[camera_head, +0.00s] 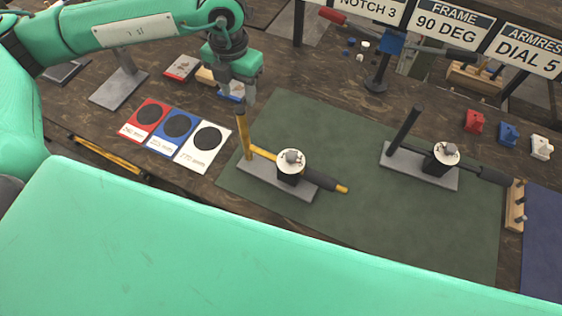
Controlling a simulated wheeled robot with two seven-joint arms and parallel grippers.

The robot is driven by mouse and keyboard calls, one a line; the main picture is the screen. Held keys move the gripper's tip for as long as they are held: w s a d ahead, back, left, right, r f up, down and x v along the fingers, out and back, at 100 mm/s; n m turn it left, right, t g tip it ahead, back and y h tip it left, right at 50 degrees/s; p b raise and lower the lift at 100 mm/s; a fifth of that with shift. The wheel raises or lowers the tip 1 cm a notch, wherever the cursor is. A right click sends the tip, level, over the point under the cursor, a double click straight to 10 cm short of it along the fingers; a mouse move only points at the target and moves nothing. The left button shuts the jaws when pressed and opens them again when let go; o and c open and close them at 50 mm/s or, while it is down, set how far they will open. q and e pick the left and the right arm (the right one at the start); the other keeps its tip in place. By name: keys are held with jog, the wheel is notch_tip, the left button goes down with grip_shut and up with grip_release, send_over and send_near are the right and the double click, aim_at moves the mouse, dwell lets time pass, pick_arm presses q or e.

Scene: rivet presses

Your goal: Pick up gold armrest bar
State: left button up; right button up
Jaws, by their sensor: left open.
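A gold bar (243,138) stands upright at the left end of a grey base plate (270,182) on the green mat. A second gold rod (263,153) runs low from it toward a black block with a white round dial (291,160), and a dark sleeve with a gold tip sticks out beyond. My left gripper (246,97) points down with its fingers at the upright bar's top. It is open; whether the fingers straddle the bar or stop just above or beside it is unclear. My right gripper is not in view.
A similar fixture with a black upright (404,129) stands to the right on the green mat (330,125). Red, blue and white cards (205,139) with black discs lie to the left. Signs and small coloured blocks (474,121) are at the back and right. My green arm parts cover the foreground.

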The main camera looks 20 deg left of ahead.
aim_at(240, 108)
pick_arm(q)
notch_tip(240, 108, down, 3)
jog(key=shift+f+p, duration=0.2)
jog(key=shift+p, duration=0.1)
jog(key=shift+f+p, duration=0.4)
jog(key=shift+p, duration=0.05)
notch_tip(240, 108, down, 4)
jog(key=shift+s+a+f+p, duration=0.1)
jog(key=shift+p, duration=0.9)
jog(key=shift+f, duration=0.2)
grip_shut()
